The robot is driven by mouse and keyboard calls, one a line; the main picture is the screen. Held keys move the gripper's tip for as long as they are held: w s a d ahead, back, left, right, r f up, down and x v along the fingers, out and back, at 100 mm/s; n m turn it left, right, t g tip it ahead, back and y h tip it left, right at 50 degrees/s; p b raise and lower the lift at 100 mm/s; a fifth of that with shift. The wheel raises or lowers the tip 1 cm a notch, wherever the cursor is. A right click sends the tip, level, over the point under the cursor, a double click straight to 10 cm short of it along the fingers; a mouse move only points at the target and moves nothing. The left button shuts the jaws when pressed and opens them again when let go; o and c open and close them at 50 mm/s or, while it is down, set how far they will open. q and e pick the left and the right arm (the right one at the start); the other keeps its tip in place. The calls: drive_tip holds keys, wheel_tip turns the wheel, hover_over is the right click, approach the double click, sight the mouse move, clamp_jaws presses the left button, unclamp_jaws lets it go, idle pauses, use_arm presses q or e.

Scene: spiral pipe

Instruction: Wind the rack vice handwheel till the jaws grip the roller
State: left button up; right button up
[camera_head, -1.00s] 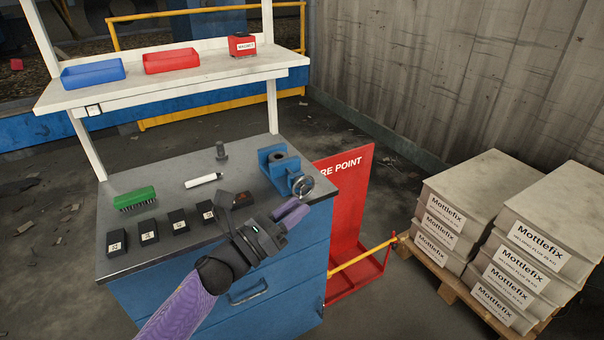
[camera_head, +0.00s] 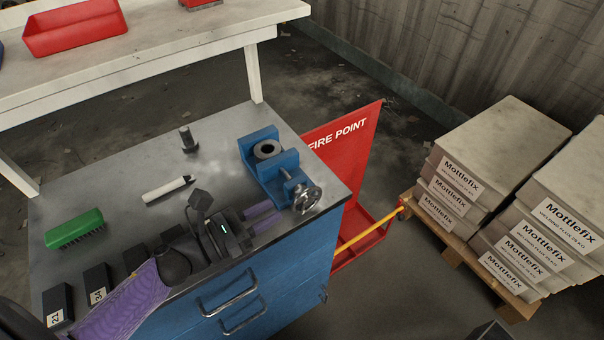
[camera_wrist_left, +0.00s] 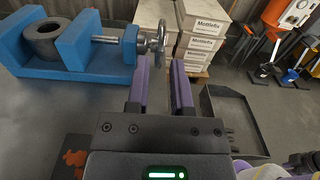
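The blue vice (camera_head: 262,178) stands at the bench's right corner, with the dark hollow roller (camera_head: 267,150) upright between its jaws. I cannot tell whether both jaws touch the roller. The metal handwheel (camera_head: 307,198) is on the vice's near right end. My left gripper (camera_head: 272,217) is open and empty, fingers pointing right, just left of and nearer than the handwheel. In the left wrist view the open purple fingers (camera_wrist_left: 160,90) point toward the handwheel (camera_wrist_left: 158,40), with the roller (camera_wrist_left: 44,40) at upper left. My right gripper cannot be made out clearly.
A green brush (camera_head: 74,228), a white marker (camera_head: 167,189), a dark post (camera_head: 187,139) and several black blocks (camera_head: 97,282) are on the bench. The red fire point stand (camera_head: 345,140) is beyond the right edge.

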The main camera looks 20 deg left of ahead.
sight(295, 199)
use_arm(q)
drive_tip(key=x, duration=0.8)
drive_tip(key=shift+d, duration=0.25)
clamp_jaws()
